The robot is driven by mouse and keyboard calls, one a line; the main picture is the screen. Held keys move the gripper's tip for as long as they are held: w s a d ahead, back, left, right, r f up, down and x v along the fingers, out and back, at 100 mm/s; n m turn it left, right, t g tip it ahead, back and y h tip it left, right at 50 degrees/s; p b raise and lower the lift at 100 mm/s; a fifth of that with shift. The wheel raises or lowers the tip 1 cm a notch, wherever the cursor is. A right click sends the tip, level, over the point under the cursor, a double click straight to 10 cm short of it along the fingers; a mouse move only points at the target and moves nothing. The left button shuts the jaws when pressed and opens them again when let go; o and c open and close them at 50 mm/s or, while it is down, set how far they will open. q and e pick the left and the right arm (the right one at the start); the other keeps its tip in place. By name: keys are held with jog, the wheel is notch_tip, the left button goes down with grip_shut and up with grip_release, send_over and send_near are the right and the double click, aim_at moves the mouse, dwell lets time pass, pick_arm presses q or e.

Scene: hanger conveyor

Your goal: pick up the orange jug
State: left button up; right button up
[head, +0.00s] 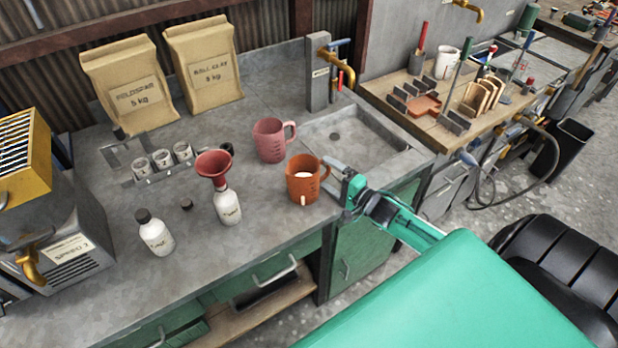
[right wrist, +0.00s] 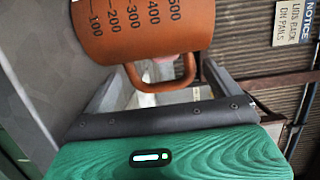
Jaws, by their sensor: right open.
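The orange jug (head: 302,183) stands upright on the grey counter, front of the sink basin, with white contents visible inside. Its handle points toward my right gripper (head: 340,176), which is at the jug's right side. In the right wrist view the orange jug (right wrist: 140,28) shows black volume marks, and its handle (right wrist: 160,82) lies between the two spread fingers of my right gripper (right wrist: 162,78). The fingers are open and do not appear closed on the handle. My left gripper is not in view.
A pink jug (head: 270,140) stands just behind the orange one. A white bottle with a red funnel (head: 215,168) is to the left, with another white bottle (head: 155,233) beyond it. The sink basin (head: 345,135) lies behind my right gripper. The front counter is mostly clear.

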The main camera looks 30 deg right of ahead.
aim_at(321, 177)
jog(key=shift+p+x, duration=0.45)
jog(key=shift+x, duration=1.45)
jog(key=shift+s, duration=0.1)
jog(key=c, duration=1.2)
jog(key=shift+r, duration=0.1)
